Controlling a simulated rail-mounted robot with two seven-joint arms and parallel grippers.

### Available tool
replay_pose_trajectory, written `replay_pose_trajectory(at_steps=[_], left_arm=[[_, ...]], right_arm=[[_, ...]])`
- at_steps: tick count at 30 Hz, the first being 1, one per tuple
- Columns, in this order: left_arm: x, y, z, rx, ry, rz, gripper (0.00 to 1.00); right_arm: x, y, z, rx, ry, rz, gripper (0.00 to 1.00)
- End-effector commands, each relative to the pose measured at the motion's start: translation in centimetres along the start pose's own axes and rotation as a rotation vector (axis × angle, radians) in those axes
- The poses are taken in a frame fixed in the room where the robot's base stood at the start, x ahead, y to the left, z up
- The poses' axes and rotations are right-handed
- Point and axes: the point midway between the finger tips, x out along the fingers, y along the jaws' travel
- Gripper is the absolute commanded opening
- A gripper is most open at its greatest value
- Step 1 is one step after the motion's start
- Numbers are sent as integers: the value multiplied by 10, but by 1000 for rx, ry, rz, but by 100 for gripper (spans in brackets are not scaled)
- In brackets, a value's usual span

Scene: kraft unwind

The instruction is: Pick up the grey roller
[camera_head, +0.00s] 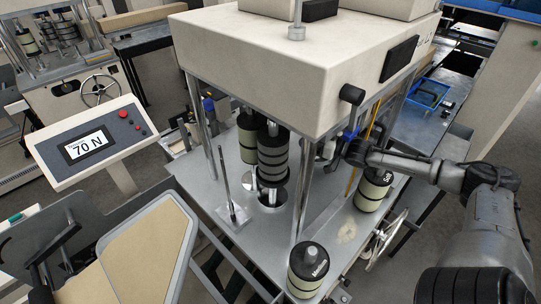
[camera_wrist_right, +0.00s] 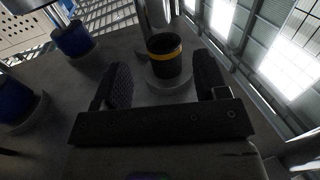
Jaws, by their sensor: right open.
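In the right wrist view, a dark grey or black cylinder with a yellow band (camera_wrist_right: 165,62) stands upright on a round pale base. It lies between the lines of my right gripper's two dark pads; the gripper (camera_wrist_right: 161,76) is open, and I cannot tell how far the cylinder reaches between the pads. In the head view my right gripper (camera_head: 335,150) is small and partly hidden beneath the machine's beige top housing. No plainly grey roller stands out there; black-and-cream cylinders show, including a stack (camera_head: 272,158). My left gripper is not in view.
Black-and-cream cylinders stand at the table's right side (camera_head: 372,192) and front corner (camera_head: 308,268). Metal posts (camera_head: 302,185) and a thin upright rod (camera_head: 225,175) rise from the table. A handwheel (camera_head: 385,240) sits at the right edge. Blue cylinders (camera_wrist_right: 72,40) show in the wrist view.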

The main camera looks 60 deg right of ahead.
Motion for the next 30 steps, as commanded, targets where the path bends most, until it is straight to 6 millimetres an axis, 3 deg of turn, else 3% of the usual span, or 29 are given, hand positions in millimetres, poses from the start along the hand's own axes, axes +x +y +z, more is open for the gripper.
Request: replay_pose_trajectory(at_steps=[18, 30], left_arm=[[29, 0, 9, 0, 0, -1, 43], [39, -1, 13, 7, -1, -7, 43]], right_arm=[[69, -1, 2, 29, 4, -3, 67], [86, 0, 1, 28, 0, -2, 67]])
